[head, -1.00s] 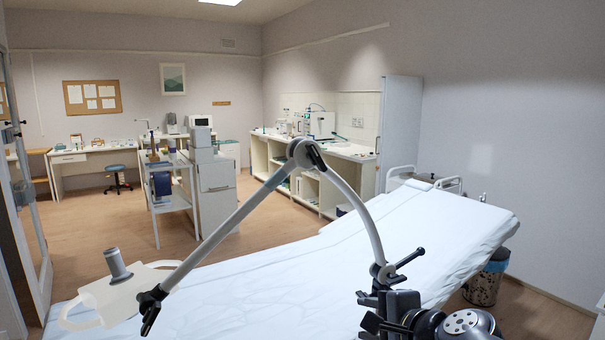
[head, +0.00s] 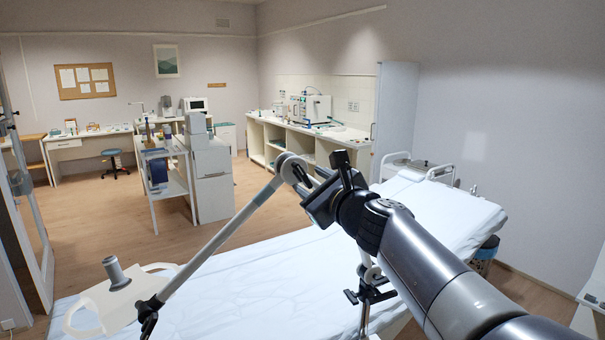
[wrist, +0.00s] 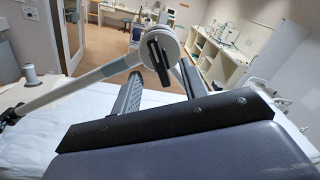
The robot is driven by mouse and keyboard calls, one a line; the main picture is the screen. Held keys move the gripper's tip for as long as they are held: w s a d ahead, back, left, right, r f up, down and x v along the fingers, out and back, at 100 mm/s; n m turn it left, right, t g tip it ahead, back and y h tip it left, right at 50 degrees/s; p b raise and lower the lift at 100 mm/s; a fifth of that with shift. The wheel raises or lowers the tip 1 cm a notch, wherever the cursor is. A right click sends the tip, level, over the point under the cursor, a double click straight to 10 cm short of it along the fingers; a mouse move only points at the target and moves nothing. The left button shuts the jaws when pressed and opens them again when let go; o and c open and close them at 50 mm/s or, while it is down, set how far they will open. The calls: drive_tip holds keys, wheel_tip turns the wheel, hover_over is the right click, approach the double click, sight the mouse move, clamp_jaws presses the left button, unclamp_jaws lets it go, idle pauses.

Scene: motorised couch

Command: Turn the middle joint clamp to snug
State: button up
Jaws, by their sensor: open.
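The middle joint clamp (head: 289,164) is a round grey joint at the top of a jointed support arm, where two grey tubes meet. In the wrist view, its black lever (wrist: 158,62) shows on the joint's near face. My gripper (wrist: 160,82) is open, its two fingers spread on either side of the line to the lever. The lever appears just beyond the fingertips, and I cannot tell whether they touch it. In the head view, my gripper (head: 303,186) is right beside the joint and partly hides the lever and the second tube.
The support arm's lower left joint (head: 149,309) hangs over the white-sheeted couch (head: 235,275), near a pale plate with a grey cylinder (head: 114,272). Its base clamp (head: 370,294) stands below my arm. A trolley (head: 165,180) and counters are farther back.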

sight(305, 177)
drive_tip(key=shift+p+x, duration=0.3)
drive_tip(key=shift+x, duration=1.85)
drive_tip(key=shift+c, duration=0.4)
clamp_jaws()
